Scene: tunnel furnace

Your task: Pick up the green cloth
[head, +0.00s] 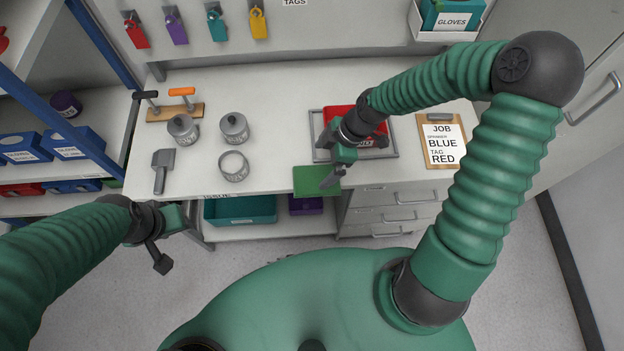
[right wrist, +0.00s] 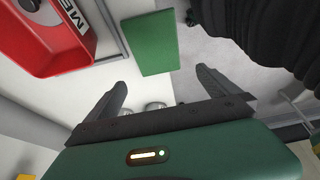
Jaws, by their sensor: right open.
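The green cloth (head: 312,181) lies flat at the front edge of the bench (head: 280,100), right of its middle. It also shows as a green rectangle in the right wrist view (right wrist: 151,42), beyond the fingertips. My right gripper (head: 332,178) is above the cloth's right part in the head view and hides some of it. In the right wrist view the right gripper's fingers (right wrist: 161,79) are spread wide with nothing between them. My left gripper (head: 166,246) is left of the bench's front edge, away from the cloth; its opening is unclear.
A red container (head: 340,113) sits in a grey tray (head: 392,153) behind my right gripper. Metal cans (head: 234,166), a scraper (head: 162,170) and a clipboard (head: 440,140) are on the bench. A teal bin (head: 240,210) is below. Bare bench lies left of the cloth.

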